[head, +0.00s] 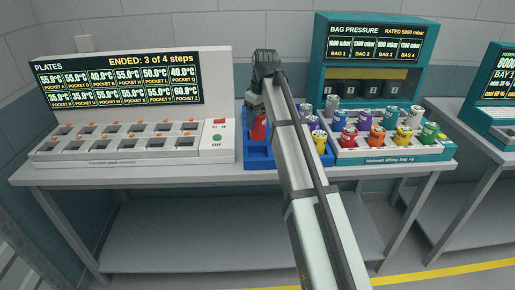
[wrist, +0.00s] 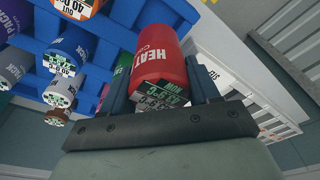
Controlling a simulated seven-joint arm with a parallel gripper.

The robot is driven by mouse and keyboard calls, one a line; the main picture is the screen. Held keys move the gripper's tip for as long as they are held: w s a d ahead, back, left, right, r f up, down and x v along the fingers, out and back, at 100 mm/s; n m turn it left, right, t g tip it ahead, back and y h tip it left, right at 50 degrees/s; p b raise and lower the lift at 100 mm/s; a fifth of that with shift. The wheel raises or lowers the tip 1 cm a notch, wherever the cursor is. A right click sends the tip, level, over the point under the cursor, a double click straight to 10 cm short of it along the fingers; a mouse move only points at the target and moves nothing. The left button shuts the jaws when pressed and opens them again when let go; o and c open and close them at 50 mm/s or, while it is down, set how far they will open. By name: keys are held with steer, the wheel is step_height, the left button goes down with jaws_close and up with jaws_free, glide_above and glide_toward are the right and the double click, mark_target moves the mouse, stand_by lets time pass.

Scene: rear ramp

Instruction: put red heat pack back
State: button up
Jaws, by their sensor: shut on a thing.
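The red heat pack (head: 259,129) is in my gripper (head: 258,112) at the left part of the blue crate (head: 259,160) in the head view. In the wrist view the red heat pack (wrist: 158,62) sits between the two dark fingers of my gripper (wrist: 158,88), with "HEAT" lettering and a printed end label towards the camera. The blue crate (wrist: 118,42) shows behind and left of it. I cannot tell whether the pack touches the crate. My arm hides the middle of the crate in the head view.
The white plates warmer (head: 130,148) stands left of the crate, its display reading "ENDED: 3 of 4 steps". The teal bag rig (head: 395,155) with several coloured packs stands right. In the wrist view, orange, blue (wrist: 72,48) and other packs are left of the red one.

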mark_target(261, 113)
steer(key=shift+f, duration=4.4)
steer(key=o, duration=1.4)
steer(key=shift+f, duration=0.15)
steer(key=shift+c, duration=0.2)
steer(key=r, duration=0.4)
steer(key=s+d+r, duration=0.1)
steer(key=r, duration=0.7)
steer(key=shift+s+d+r, duration=0.1)
steer(key=shift+s+d, duration=0.05)
